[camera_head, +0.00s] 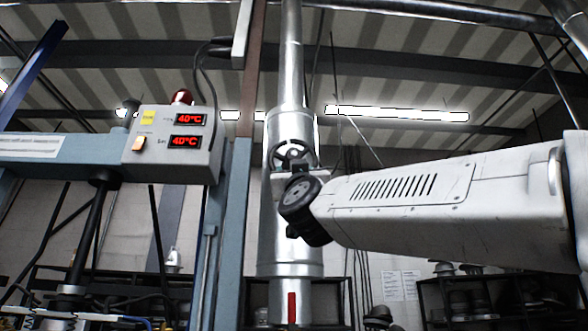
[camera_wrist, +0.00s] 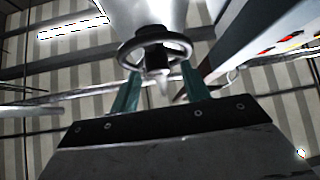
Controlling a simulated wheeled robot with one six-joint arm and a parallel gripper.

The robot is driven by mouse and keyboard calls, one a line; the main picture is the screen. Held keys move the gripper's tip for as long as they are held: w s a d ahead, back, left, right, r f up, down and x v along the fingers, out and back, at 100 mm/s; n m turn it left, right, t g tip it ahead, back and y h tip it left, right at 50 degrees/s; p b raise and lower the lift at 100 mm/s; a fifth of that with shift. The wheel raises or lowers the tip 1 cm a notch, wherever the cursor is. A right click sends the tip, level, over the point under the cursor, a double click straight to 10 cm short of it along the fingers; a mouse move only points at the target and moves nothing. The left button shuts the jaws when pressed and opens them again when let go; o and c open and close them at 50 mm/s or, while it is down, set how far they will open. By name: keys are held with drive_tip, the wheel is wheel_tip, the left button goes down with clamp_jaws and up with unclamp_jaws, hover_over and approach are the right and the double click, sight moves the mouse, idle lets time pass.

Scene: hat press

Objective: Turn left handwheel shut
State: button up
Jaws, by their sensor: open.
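A dark spoked handwheel (camera_head: 296,155) sits on the front of a silver vertical pipe (camera_head: 291,240). It is the only handwheel I see. In the wrist view the handwheel (camera_wrist: 154,48) is a dark ring just ahead of my gripper (camera_wrist: 160,72), with a hub and a pale pointed stem at its middle. The two teal fingers are spread apart, one toward each side of the ring, with nothing clamped between them. I cannot tell whether their tips touch the rim. In the head view my gripper (camera_head: 296,173) is mostly hidden behind my dark wrist, just below the wheel.
A grey control box (camera_head: 172,143) with red 40°C readouts and a red lamp (camera_head: 182,97) stands left of the pipe, on a blue-grey press frame (camera_head: 232,235). Shelves with hat forms (camera_head: 470,300) stand at the lower right. A red marker (camera_head: 292,307) is low on the pipe.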

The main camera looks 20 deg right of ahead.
drive_tip(key=shift+m+h, duration=0.4)
drive_tip(key=shift+h, duration=0.4)
drive_tip(key=x, duration=0.8)
drive_tip(key=shift+s+d+r, duration=0.2)
drive_tip(key=shift+s+r, duration=0.05)
drive_tip(key=shift+r, duration=0.1)
drive_tip(key=c, duration=0.7)
